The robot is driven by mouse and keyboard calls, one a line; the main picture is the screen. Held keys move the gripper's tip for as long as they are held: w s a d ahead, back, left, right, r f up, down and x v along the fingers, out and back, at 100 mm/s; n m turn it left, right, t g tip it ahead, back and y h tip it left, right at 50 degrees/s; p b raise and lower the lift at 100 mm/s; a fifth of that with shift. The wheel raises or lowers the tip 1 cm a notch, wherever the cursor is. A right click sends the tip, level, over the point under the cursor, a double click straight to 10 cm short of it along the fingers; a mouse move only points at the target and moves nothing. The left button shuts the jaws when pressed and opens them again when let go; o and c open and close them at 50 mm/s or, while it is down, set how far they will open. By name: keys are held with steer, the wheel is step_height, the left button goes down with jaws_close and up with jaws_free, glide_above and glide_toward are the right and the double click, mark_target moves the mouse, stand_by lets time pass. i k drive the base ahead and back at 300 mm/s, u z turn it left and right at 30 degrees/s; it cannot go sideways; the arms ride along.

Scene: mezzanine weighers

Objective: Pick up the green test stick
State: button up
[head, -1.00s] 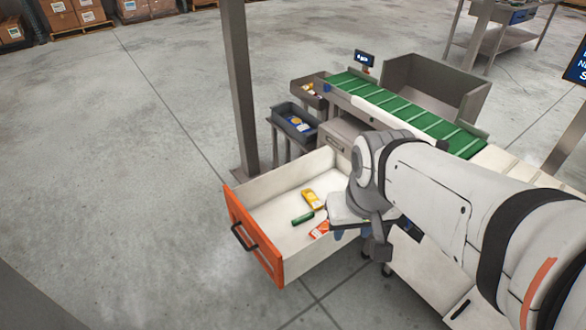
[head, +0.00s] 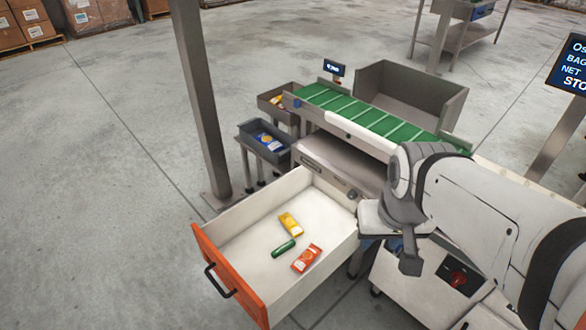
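The green test stick (head: 284,248) is a short green cylinder lying on the white floor of an open drawer (head: 215,252) with an orange front. A yellow packet (head: 291,224) lies just behind it, and an orange-red packet (head: 306,258) lies to its right. My gripper (head: 376,222) is at the drawer's right edge in the picture, apart from the stick. Its fingers are not clear behind the grey wrist, so I cannot tell whether it is open or shut.
A green-belted conveyor (head: 375,120) stands behind the drawer, with a grey bin (head: 268,143) to its left. A steel post (head: 203,110) rises left of the drawer. A red switch (head: 457,279) is on the cabinet at right. Open floor lies to the left.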

mark_target(291, 243)
steer(key=z, duration=0.15)
steer(key=i, duration=1.1)
steer(key=u, duration=0.45)
